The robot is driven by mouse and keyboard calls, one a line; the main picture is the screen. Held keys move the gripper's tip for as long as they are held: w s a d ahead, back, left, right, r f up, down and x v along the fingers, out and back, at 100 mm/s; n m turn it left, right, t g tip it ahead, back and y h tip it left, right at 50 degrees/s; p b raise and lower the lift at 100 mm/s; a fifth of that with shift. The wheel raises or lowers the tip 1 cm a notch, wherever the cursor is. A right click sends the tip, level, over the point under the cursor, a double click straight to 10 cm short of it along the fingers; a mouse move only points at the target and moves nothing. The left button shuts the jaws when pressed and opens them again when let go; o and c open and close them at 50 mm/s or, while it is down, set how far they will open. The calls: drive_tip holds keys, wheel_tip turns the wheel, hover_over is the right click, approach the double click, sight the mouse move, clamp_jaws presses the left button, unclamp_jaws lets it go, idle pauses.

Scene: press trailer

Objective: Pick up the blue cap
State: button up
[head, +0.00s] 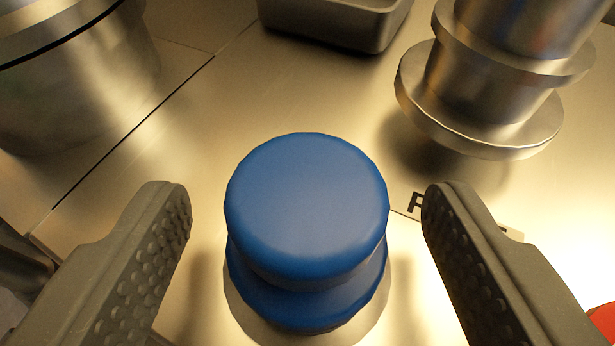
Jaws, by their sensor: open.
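The blue cap (305,208) stands upright in the lower middle of the head view. It has a wide round top, a narrower waist and a flared lower rim. It sits on a round base on the metal surface, and the base is mostly hidden beneath it. My gripper (307,205) is open, with one grey studded finger to the left of the cap and one to the right. A gap shows between each finger and the cap, and neither touches it.
A metal flanged cylinder (485,100) stands at the upper right. A large metal cylinder (75,85) stands at the upper left. A grey metal tray (340,38) is at the top. An orange-red thing (604,322) shows at the lower right edge. The metal surface (260,100) behind the cap is clear.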

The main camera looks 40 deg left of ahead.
sight(307, 192)
drive_tip(key=shift+x, duration=1.5)
drive_tip(key=shift+r, duration=0.1)
drive_tip(key=c, duration=1.1)
drive_tip(key=shift+c, duration=0.2)
drive_tip(key=shift+r, duration=0.15)
